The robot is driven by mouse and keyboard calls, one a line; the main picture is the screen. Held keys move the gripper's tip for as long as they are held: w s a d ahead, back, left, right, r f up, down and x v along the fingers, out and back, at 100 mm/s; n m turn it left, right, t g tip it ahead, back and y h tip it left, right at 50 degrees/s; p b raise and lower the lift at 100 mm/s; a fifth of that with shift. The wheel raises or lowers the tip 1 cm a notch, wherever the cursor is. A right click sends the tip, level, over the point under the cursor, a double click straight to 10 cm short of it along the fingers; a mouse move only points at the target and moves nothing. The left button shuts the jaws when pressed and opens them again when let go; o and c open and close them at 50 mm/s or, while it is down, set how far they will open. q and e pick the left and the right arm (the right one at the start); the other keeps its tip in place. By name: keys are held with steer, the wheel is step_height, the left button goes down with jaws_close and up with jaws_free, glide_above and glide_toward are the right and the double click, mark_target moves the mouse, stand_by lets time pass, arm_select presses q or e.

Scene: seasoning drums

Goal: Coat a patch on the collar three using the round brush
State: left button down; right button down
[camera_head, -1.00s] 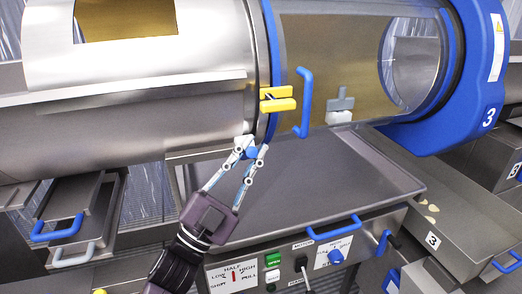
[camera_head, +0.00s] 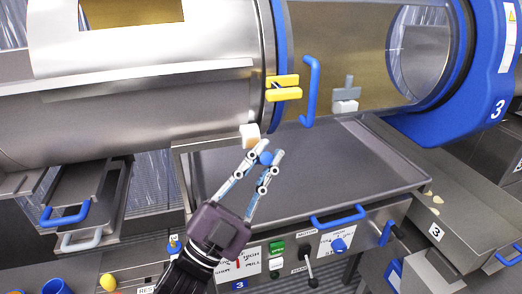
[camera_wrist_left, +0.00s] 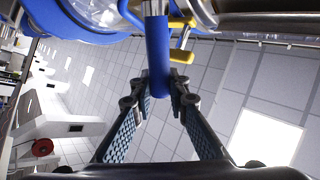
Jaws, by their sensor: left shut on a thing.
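My left gripper (camera_head: 264,160) is shut on the blue handle of a brush, in front of the drum's lower side. The blue end (camera_head: 265,158) shows between the fingertips. A pale, blocky head (camera_head: 250,132) shows just beyond them, close to the drum; I cannot tell if it touches. In the left wrist view, the blue handle (camera_wrist_left: 157,60) stands between the fingers (camera_wrist_left: 160,90). The wide blue collar marked 3 (camera_head: 478,105) is at the upper right, well away from the gripper. No coated patch can be made out on it. My right gripper is out of view.
A yellow latch (camera_head: 283,88) and a blue drum handle (camera_head: 310,92) are just above the gripper. A grey piece with a white block (camera_head: 346,105) is at the drum's window. A grey tray (camera_head: 340,165) lies below, with a control panel (camera_head: 290,250) under it.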

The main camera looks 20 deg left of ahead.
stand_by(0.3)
arm_select(q)
steer(key=s+d, duration=0.1)
steer(key=s, duration=0.1)
steer(key=shift+s+d, duration=0.3)
steer(key=shift+d, duration=0.05)
steer(key=shift+f, duration=0.1)
